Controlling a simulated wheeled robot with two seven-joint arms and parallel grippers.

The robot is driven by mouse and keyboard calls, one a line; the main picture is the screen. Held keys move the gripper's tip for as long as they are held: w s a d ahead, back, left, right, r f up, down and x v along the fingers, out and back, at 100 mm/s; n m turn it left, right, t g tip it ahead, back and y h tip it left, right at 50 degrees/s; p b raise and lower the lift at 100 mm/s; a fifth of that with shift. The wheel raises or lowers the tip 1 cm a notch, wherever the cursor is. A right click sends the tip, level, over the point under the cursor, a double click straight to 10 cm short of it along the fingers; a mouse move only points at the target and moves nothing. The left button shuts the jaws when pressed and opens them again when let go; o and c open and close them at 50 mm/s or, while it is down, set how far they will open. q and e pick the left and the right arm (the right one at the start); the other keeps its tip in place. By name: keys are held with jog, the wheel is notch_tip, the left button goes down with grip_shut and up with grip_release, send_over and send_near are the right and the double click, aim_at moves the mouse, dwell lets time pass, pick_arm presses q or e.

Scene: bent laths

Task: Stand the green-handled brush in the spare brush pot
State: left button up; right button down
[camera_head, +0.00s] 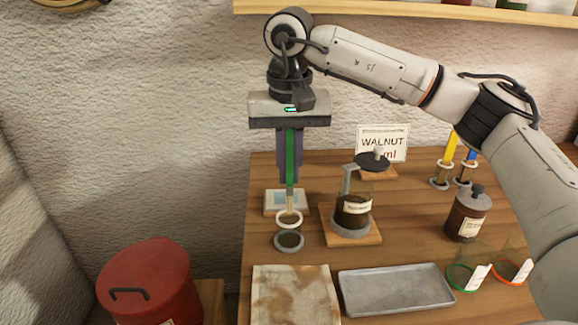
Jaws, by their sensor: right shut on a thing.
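My right gripper (289,124) is shut on the green-handled brush (290,160), which hangs upright with its bristles down. The spare brush pot (289,241) appears to be the clear one on the table below it, with a pale upper ring and a grey lower ring. The bristle end overlaps the pale ring in the picture; I cannot tell whether it is inside the pot or just above it. My left gripper is not in view.
A jar of dark stain (353,210) stands close to the right on a wooden board. A stained cloth (295,295) and grey tray (395,290) lie in front. Brushes in pots (440,180), a brown bottle (468,213) and a red bin (145,280) stand farther off.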

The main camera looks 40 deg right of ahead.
aim_at(289, 195)
jog(key=shift+f+b, duration=0.35)
jog(key=shift+f, duration=0.9)
notch_tip(289, 195, down, 2)
jog(key=shift+b, duration=0.85)
jog(key=shift+f+b, duration=0.45)
jog(key=shift+f, duration=0.3)
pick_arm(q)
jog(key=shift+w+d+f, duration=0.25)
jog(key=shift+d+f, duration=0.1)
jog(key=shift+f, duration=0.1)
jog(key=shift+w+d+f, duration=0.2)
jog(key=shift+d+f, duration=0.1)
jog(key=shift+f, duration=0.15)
pick_arm(e)
jog(key=shift+f, duration=0.1)
jog(key=c, duration=1.7)
grip_release()
jog(key=shift+c, duration=0.2)
